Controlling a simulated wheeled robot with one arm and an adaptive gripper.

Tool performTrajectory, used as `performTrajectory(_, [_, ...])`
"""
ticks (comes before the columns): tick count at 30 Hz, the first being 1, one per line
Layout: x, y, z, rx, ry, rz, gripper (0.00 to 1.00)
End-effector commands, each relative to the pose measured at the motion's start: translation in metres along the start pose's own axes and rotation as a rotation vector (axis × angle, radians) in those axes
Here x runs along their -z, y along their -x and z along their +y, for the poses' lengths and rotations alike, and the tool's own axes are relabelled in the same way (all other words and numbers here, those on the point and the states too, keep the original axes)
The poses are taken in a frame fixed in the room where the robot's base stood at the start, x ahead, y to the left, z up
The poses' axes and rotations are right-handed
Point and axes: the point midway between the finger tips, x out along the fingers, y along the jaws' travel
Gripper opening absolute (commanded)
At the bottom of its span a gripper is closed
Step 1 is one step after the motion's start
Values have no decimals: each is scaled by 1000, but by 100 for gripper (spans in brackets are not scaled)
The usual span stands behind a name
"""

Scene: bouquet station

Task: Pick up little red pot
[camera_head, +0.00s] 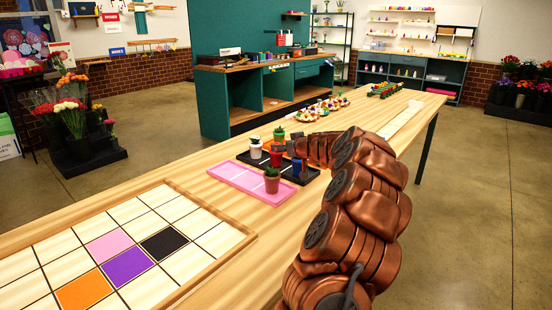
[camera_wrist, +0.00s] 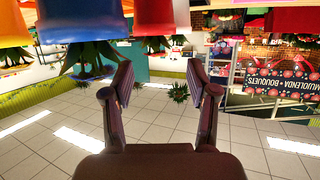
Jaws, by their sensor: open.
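In the head view, a little red pot (camera_head: 276,160) with a dark plant stands among small potted plants on the black tray (camera_head: 309,177). In the wrist view, which is upside down, a red pot (camera_wrist: 155,14) shows at the top, right of a blue pot (camera_wrist: 82,20); I cannot tell whether it is the same red pot. My gripper (camera_wrist: 157,75) is open, with nothing between its fingers. In the head view it is near the pots, its fingers hard to make out beside my copper arm.
A blue pot (camera_head: 298,167), a white pot (camera_head: 255,152) and a terracotta pot (camera_head: 272,184) stand close by. A pink tray (camera_head: 235,180) lies alongside. A board of coloured squares (camera_head: 194,264) is at the near left. The table between board and trays is clear.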

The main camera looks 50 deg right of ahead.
Motion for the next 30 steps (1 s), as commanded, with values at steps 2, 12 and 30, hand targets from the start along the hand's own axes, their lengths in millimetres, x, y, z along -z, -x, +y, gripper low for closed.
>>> performTrajectory(2, [-1,-6,-1,1,1,-2,58])
performTrajectory(12, [5,-24,5,0,2,0,58])
performTrajectory(30, [5,-59,6,2,2,0,58])
